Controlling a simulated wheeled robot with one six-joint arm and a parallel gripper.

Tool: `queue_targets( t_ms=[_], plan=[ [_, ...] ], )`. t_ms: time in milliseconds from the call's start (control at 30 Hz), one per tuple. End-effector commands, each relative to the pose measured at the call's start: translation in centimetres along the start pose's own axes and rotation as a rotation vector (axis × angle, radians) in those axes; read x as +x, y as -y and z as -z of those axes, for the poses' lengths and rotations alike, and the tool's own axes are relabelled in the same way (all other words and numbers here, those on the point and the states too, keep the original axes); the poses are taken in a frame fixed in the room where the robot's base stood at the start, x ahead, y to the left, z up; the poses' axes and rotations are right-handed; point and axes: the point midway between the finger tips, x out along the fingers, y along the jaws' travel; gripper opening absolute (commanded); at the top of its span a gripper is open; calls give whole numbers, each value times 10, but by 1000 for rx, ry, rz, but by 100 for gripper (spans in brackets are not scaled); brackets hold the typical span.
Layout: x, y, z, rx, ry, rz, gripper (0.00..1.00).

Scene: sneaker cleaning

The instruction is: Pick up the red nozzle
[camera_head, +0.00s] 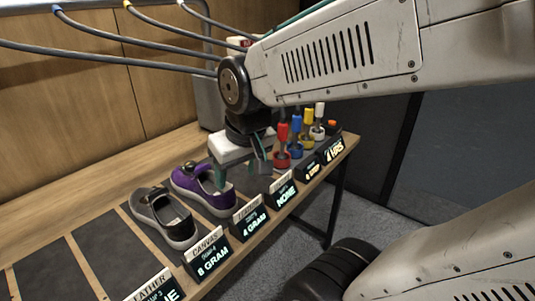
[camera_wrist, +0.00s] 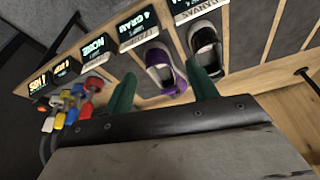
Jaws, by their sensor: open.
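The red nozzle (camera_head: 282,131) stands upright in the head view, in a red holder at the near end of a row of coloured nozzles. In the wrist view the red nozzle (camera_wrist: 86,110) shows at the left, outside the fingers. My gripper (camera_head: 241,172) is open and empty, to the left of the red nozzle in the head view, above the bench near the purple shoe. In the wrist view its two green fingers (camera_wrist: 160,72) are wide apart, with the purple shoe seen between them. The gripper does not touch the nozzle.
Blue (camera_head: 296,124), yellow (camera_head: 307,116) and white (camera_head: 320,109) nozzles stand close beside the red one. A purple shoe (camera_head: 203,189) and a grey shoe (camera_head: 164,218) lie on the bench (camera_head: 108,222). Lit signs (camera_head: 249,219) line its front edge. Hoses hang above.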

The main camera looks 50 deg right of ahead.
Motion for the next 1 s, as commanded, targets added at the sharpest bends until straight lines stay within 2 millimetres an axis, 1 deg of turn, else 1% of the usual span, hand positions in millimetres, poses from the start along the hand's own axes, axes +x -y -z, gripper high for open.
queue_targets(
  t_ms=[33,67,100,167,200,233,267,300,333,400,500,600,700,767,1000],
  plan=[
    [19,-17,24,53,-57,-20,58],
    [28,-28,39,81,-102,-33,58],
    [40,-44,59,117,-164,-52,58],
    [57,-71,85,170,-258,-85,58],
    [67,-91,100,204,-321,-110,58],
    [74,-107,110,229,-367,-130,58],
    [80,-124,119,252,-414,-150,58],
    [88,-145,128,280,-471,-176,58],
    [92,-161,134,300,-513,-198,58],
    [101,-197,142,342,-600,-257,58],
    [108,-237,146,382,-701,-316,58],
    [111,-263,146,404,-770,-360,58],
    [112,-278,146,415,-808,-384,58],
    [113,-282,148,417,-819,-390,58],
    [128,-294,162,417,-821,-391,58]
  ],
)
